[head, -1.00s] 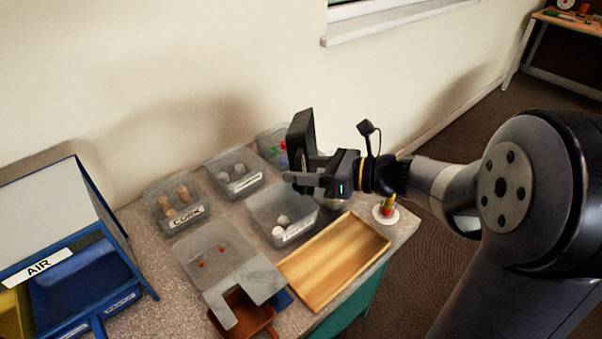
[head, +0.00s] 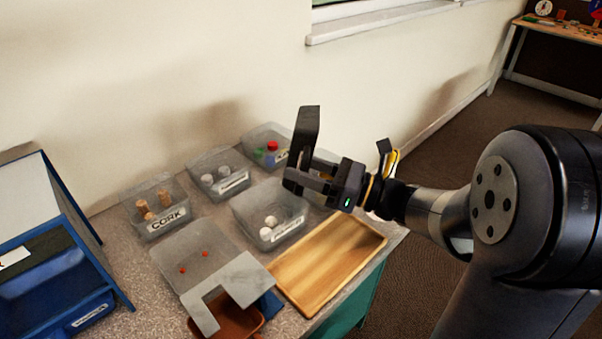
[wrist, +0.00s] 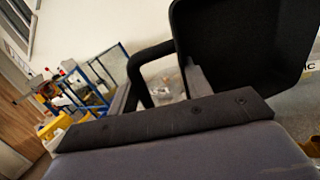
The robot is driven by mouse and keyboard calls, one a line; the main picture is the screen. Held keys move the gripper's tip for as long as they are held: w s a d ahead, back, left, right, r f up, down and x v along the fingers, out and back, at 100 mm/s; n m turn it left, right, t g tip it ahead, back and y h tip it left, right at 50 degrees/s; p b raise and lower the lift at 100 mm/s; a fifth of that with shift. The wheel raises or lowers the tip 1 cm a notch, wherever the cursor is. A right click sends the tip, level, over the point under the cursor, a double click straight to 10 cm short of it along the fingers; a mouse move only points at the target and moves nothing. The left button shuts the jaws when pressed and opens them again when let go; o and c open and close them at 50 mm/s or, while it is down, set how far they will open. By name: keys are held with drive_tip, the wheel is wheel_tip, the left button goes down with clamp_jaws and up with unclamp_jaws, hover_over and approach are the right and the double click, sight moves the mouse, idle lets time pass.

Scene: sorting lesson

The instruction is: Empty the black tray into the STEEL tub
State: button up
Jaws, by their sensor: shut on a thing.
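My gripper (head: 318,180) is raised over the right part of the counter and shut on the black tray (head: 306,138). In the head view the tray is a dark slab, seen nearly edge-on and steeply tilted. In the wrist view the black tray (wrist: 245,45) fills the upper right. The part of its inside that shows looks empty; the rest is out of view. Several labelled clear tubs stand behind and left of my gripper. One back tub (head: 218,172) holds grey balls; its label is too small to read, so I cannot confirm it is the STEEL tub.
The CORK tub (head: 157,212) holds corks. A front tub (head: 262,218) holds white balls. A back tub (head: 268,146) holds red and green pieces. A bare wooden tray (head: 328,262), a grey sheet (head: 208,258) and a blue bin unit (head: 60,262) stand nearby.

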drive_tip(key=shift+s+d+f+m+t+y+b, duration=0.15)
drive_tip(key=shift+d+f+m+t+y+b, duration=0.2)
drive_tip(key=shift+d+t+y+b, duration=0.5)
drive_tip(key=shift+s+d+f+m+t+y+b, duration=0.25)
drive_tip(key=shift+m+t+y+b, duration=0.3)
drive_tip(key=shift+b, duration=0.55)
drive_tip(key=shift+s+d+f+m+t+y+b, duration=0.1)
drive_tip(key=shift+d+f+m+t+y+b, duration=0.2)
drive_tip(key=shift+d+t+y+b, duration=0.45)
drive_tip(key=shift+a+r+h, duration=0.1)
drive_tip(key=shift+h, duration=0.15)
